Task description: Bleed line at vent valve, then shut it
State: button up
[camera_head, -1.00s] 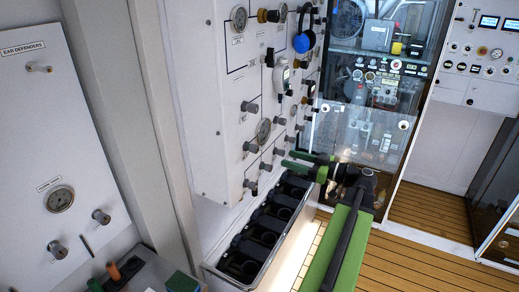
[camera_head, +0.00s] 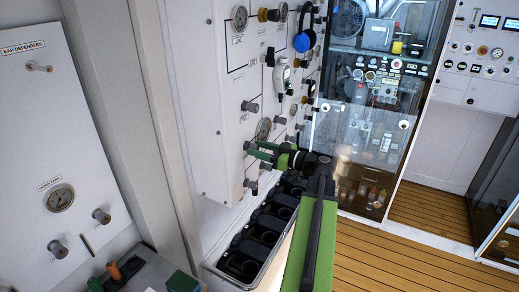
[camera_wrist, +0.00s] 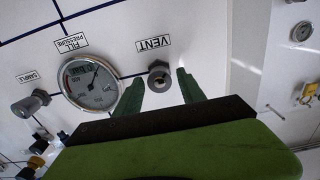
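The vent valve (camera_wrist: 159,78) is a small grey knob below the VENT label (camera_wrist: 154,44) on the white panel in the wrist view. My gripper (camera_wrist: 158,80) is open, with one green finger on each side of the knob in that picture. I cannot tell whether the fingers touch it. In the head view my gripper (camera_head: 247,148) reaches left to the panel (camera_head: 210,110), and its fingertips largely cover the vent knob. The fill pressure gauge (camera_wrist: 91,84) is left of the knob in the wrist view; its needle is readable only roughly.
The sample knob (camera_wrist: 30,103) is left of the gauge. More knobs and gauges crowd the panel, and blue ear defenders (camera_head: 304,40) hang near its top. A bin with dark compartments (camera_head: 258,236) stands below. Wooden floor (camera_head: 370,258) is clear to the right.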

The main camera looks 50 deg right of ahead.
grip_shut()
jog(key=shift+m, duration=0.3)
jog(key=m, duration=0.5)
jog(key=shift+d+m, duration=0.1)
jog(key=shift+m, duration=0.2)
jog(key=m, duration=0.6)
jog(key=shift+f, duration=0.15)
jog(key=m, duration=0.7)
jog(key=shift+f+m, duration=0.1)
jog(key=shift+m, duration=0.2)
jog(key=m, duration=0.3)
jog(key=shift+f+m+b, duration=0.1)
jog(key=shift+m+b, duration=0.2)
jog(key=shift+m, duration=1.8)
